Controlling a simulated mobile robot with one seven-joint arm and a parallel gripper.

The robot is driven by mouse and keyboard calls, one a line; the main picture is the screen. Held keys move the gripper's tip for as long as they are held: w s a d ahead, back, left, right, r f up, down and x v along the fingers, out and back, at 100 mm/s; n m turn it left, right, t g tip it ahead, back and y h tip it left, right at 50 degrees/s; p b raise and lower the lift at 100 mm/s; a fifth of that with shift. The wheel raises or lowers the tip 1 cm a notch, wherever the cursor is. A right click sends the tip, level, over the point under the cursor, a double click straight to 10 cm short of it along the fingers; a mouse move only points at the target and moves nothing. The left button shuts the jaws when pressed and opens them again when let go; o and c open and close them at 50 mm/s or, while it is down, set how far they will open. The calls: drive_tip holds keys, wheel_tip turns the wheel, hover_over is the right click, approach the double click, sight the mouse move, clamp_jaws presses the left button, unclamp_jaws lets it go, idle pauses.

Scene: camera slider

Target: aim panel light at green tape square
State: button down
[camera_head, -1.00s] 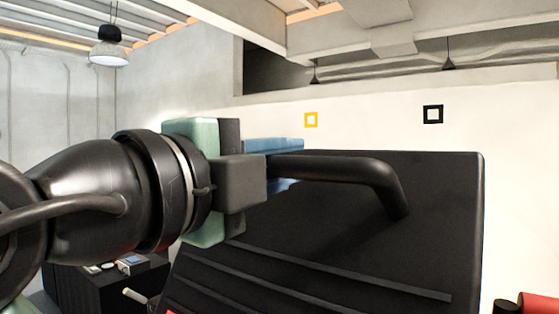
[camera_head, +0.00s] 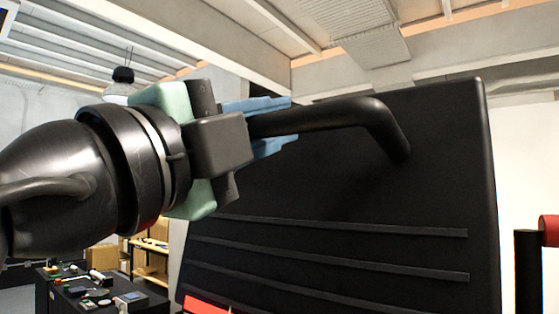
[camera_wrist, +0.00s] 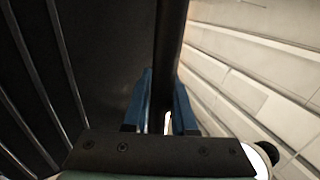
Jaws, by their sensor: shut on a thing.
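The panel light shows its black ribbed back (camera_head: 350,185) filling the middle and right of the head view. A black bar handle (camera_head: 320,118) stands out from its upper part. My gripper (camera_head: 270,122), with blue fingers, is shut on this handle near its left end. In the wrist view the blue fingers (camera_wrist: 166,105) sit on both sides of the handle (camera_wrist: 170,45), with the panel back (camera_wrist: 95,60) at left. The panel's lit face is turned away from me. I see no green tape square in either current view.
A dark table with small items (camera_head: 95,295) stands at the lower left, with a wooden shelf (camera_head: 150,255) behind it. A red and black stand part (camera_head: 545,232) is at the right edge. A pendant lamp (camera_head: 122,82) hangs at the upper left.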

drive_tip(key=shift+s+a+f+b, duration=0.4)
drive_tip(key=shift+f+b, duration=0.2)
drive_tip(key=shift+b, duration=0.4)
drive_tip(key=shift+d, duration=0.1)
drive_tip(key=shift+s+r, duration=0.1)
drive_tip(key=c, duration=0.7)
unclamp_jaws()
drive_tip(key=shift+c, duration=0.2)
